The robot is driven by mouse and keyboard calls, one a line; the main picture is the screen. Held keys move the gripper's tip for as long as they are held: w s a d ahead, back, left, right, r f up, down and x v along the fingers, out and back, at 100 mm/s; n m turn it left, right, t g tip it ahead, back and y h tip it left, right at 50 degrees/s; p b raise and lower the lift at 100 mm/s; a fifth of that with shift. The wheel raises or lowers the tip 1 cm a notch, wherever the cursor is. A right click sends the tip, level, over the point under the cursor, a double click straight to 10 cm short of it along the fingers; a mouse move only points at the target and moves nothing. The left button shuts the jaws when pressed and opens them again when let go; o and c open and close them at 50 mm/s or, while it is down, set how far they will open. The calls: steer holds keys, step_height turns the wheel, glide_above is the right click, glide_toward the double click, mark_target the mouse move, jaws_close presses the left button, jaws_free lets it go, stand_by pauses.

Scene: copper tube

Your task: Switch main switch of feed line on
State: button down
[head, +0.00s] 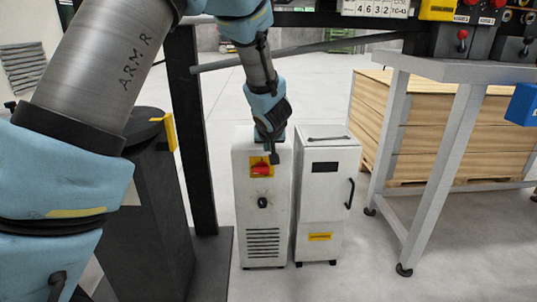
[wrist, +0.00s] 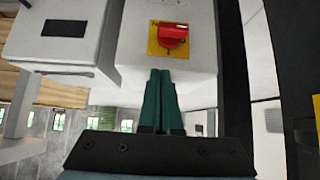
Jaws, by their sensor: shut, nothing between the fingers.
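The main switch is a red rotary handle (head: 262,169) on a yellow plate (head: 254,159), high on the front of a narrow white cabinet (head: 246,218). The switch also shows in the wrist view (wrist: 173,34), above my fingertips. The handle looks roughly crosswise; its position marks are too small to read. My gripper (head: 274,159) points down at the cabinet's upper front edge, just above and right of the handle in the head view. Its dark green fingers (wrist: 160,72) are shut together with nothing between them. They appear apart from the handle.
A second white cabinet (head: 326,205) with a black handle stands close on the right. A black post (head: 196,130) stands on the left. The floor in front is clear.

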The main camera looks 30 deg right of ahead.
steer(key=b, duration=0.2)
glide_above(267, 168)
steer(key=s+a, duration=0.2)
steer(key=s, duration=0.1)
step_height(267, 168, down, 6)
steer(key=f+b, duration=0.2)
steer(key=f, duration=0.1)
steer(key=shift+w+d, duration=0.15)
steer(key=shift+d, duration=0.2)
steer(key=shift+f+b, duration=0.3)
steer(key=shift+b, duration=0.1)
steer(key=shift+r+p, duration=0.2)
steer(key=shift+p, duration=0.95)
steer(key=shift+d+f+p, duration=0.1)
steer(key=shift+f+p, duration=0.05)
steer(key=shift+p, duration=0.3)
